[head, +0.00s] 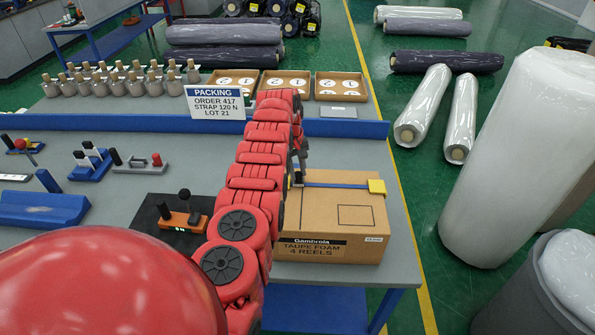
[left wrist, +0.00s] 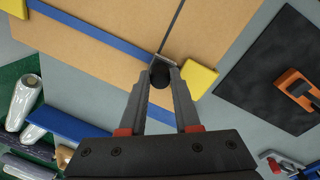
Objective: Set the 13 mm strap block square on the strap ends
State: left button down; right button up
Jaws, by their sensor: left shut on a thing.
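My left gripper (left wrist: 161,78) is shut on the black round handle (left wrist: 160,74) of a small grey metal block (left wrist: 165,60), which I take for the strap block. The block is at the blue strap (left wrist: 90,32), close to a yellow corner piece (left wrist: 200,80). Its edge looks about in line with the strap; I cannot tell whether it touches. In the head view, my left gripper (head: 299,172) is over the left part of the carton (head: 330,215), beside the strap (head: 340,185). The strap ends are hidden under the block and fingers. My right gripper is not in view.
A yellow corner piece (head: 377,187) sits on the carton's right edge. An orange device (head: 182,221) on a black mat and a packing sign (head: 214,102) stand left of my arm. Blocks with knobs (head: 138,163) stand farther left. A blue ledge (head: 345,128) runs behind the carton.

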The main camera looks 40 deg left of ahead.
pick_arm(q)
jog(key=shift+f, duration=0.1)
jog(key=c, duration=0.5)
grip_release()
jog(key=shift+c, duration=0.2)
jog(key=shift+w+r+b, duration=0.1)
jog(key=shift+r+b, duration=0.3)
jog(key=shift+r, duration=0.05)
notch_tip(320, 180, up, 9)
jog(key=s+a+b, duration=0.1)
jog(key=b, duration=0.2)
notch_tip(320, 180, up, 8)
jog(key=f+p, duration=0.1)
jog(key=p, duration=0.3)
send_over(293, 183)
jog(key=shift+s+a+r, duration=0.25)
jog(key=shift+s, duration=0.1)
jog(key=shift+f, duration=0.1)
